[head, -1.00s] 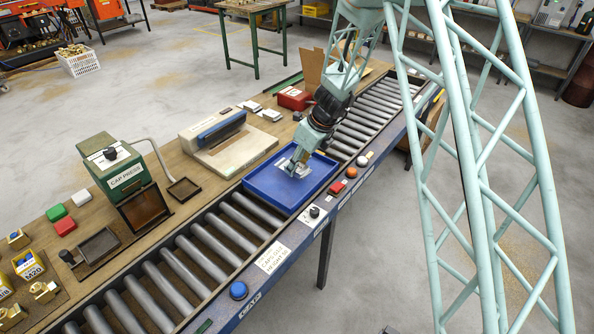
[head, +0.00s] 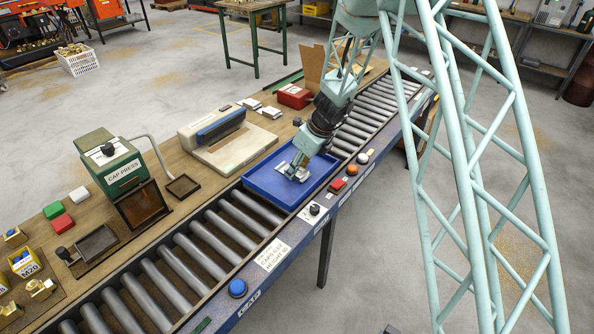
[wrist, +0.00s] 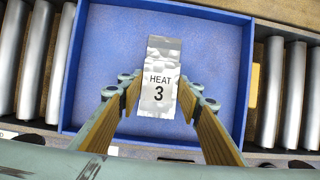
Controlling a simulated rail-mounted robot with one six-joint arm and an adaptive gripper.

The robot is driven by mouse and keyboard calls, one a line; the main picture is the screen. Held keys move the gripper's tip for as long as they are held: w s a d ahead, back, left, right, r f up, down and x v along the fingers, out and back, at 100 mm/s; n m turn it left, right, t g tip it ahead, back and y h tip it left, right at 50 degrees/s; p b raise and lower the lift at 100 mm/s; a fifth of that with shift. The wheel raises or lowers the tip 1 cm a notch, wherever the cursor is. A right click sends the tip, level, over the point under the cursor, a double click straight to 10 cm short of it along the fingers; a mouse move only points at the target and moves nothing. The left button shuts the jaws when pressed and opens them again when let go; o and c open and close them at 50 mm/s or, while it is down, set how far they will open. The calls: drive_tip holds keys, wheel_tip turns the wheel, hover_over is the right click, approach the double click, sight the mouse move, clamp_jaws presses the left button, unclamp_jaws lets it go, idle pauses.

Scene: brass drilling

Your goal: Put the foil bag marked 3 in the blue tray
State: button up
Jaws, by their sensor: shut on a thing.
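The blue tray (head: 262,188) sits on the roller conveyor in the middle of the head view, and its floor and walls fill much of the wrist view (wrist: 100,50). The silver foil bag (wrist: 162,70) is marked "HEAT 3" and lies upright in the wrist picture, over the tray floor. My gripper (wrist: 160,98) has its two yellow-padded fingers on either side of the bag's lower part and is shut on it. In the head view my gripper (head: 293,170) reaches down inside the tray, with the bag small at its tips. Whether the bag touches the floor is unclear.
A green cap press (head: 110,160) and a pale box with a blue bar (head: 225,135) stand on the bench behind the conveyor. A red box (head: 294,96) is beyond the tray. Buttons (head: 351,170) line the conveyor's front edge. Rollers left of the tray are bare.

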drive_tip(key=shift+f, duration=0.1)
idle(0.3)
drive_tip(key=o, duration=1)
drive_tip(key=shift+s+d+r, duration=0.1)
drive_tip(key=shift+r, duration=0.6)
drive_tip(key=p+v, duration=0.3)
drive_tip(key=v, duration=0.8)
drive_tip(key=shift+s+f, duration=0.1)
drive_tip(key=shift+s, duration=0.05)
